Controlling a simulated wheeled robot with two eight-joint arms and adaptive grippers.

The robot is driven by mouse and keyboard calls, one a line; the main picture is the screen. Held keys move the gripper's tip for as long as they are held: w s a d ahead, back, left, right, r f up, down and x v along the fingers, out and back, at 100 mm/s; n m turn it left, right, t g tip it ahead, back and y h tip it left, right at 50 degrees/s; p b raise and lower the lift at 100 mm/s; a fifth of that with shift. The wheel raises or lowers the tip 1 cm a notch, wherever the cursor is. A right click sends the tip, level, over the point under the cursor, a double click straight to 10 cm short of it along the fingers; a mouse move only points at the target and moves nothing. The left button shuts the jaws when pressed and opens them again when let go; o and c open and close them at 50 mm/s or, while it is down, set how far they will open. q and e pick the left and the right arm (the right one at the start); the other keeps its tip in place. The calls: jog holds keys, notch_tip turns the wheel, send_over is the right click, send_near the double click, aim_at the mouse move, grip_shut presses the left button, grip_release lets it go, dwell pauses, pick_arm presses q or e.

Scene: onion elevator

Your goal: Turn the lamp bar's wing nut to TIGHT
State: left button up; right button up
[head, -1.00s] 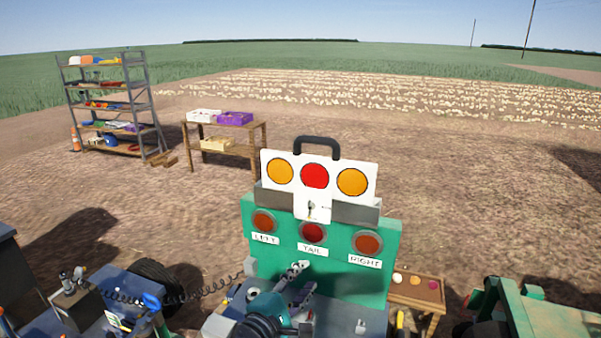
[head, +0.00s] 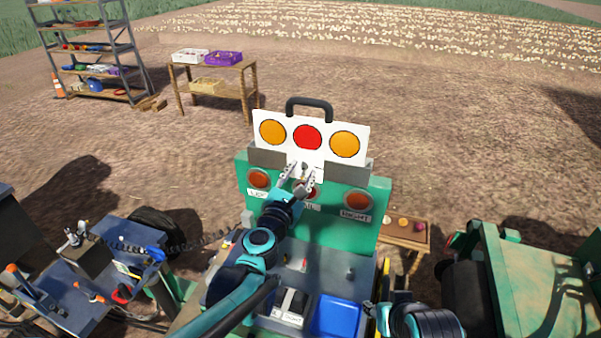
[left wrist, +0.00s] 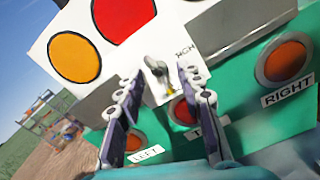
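The lamp bar (head: 307,137) is a white panel with two amber discs, a red disc between them and a black handle on top. It stands on the green board (head: 375,192). Its small grey wing nut (left wrist: 157,68) sits on the white tab below the red disc, with partly readable dark lettering to its right. My left gripper (head: 299,175) is open at the tab. In the left wrist view its fingertips (left wrist: 159,80) lie either side of the nut, apart from each other; contact is unclear. My right gripper (head: 378,309) is low at bottom right, its fingers too small to judge.
The green board carries lamps labelled LEFT, TAIL and RIGHT. A blue tray (head: 336,316) lies below it. A wooden stand (head: 413,240) is at right, beside green machinery (head: 530,275). A blue cart (head: 100,265) stands at left. Shelves and a crate table are behind.

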pick_arm(q)
grip_shut()
